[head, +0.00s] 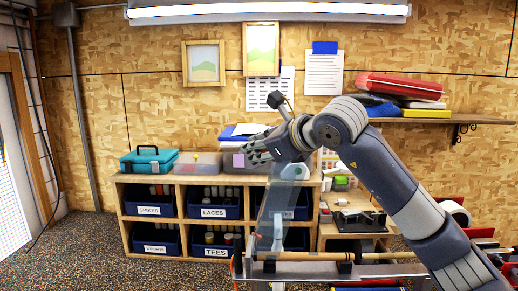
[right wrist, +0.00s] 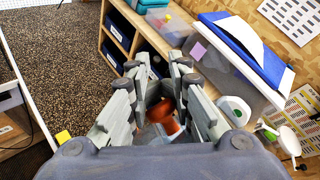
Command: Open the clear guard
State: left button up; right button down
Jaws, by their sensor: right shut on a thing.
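The clear guard (head: 279,206) is a bluish see-through panel standing raised and slightly tilted above the bench with the long shaft. My right gripper (head: 256,150) is at its upper edge, with the fingers pointing left. In the right wrist view, my right gripper (right wrist: 160,72) has an orange-brown knob (right wrist: 163,112) between its fingers and is shut on it. A pale bluish piece, perhaps part of the guard, shows just below the knob. The join between knob and guard is hidden by the fingers. My left gripper is not in view.
A golf shaft (head: 318,269) lies along the metal bench at the front. Behind stands a wooden shelf (head: 180,178) with labelled blue bins, a teal toolbox (head: 148,161) and clear boxes (head: 197,164) on top. A wall shelf (head: 455,121) is at right. Speckled floor (head: 75,245) is free at left.

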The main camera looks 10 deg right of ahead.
jog(key=shift+s+a+f+g, duration=0.1)
jog(key=shift+a+f+g, duration=0.15)
jog(key=shift+f, duration=0.4)
jog(key=shift+s+a+f+g, duration=0.15)
jog(key=shift+a+f, duration=0.2)
jog(key=shift+f, duration=0.3)
jog(key=c, duration=1.9)
grip_release()
jog(key=shift+w, duration=0.1)
jog(key=o, duration=0.5)
jog(key=shift+s+r, duration=0.1)
jog(key=shift+s, duration=0.1)
jog(key=shift+o, duration=0.2)
jog(key=shift+s+a+r, duration=0.15)
jog(key=shift+a, duration=0.05)
jog(key=s+r+p, duration=0.1)
jog(key=s+r, duration=0.7)
jog(key=r, duration=0.1)
jog(key=shift+s+r+t, duration=0.3)
jog(key=shift+s, duration=0.05)
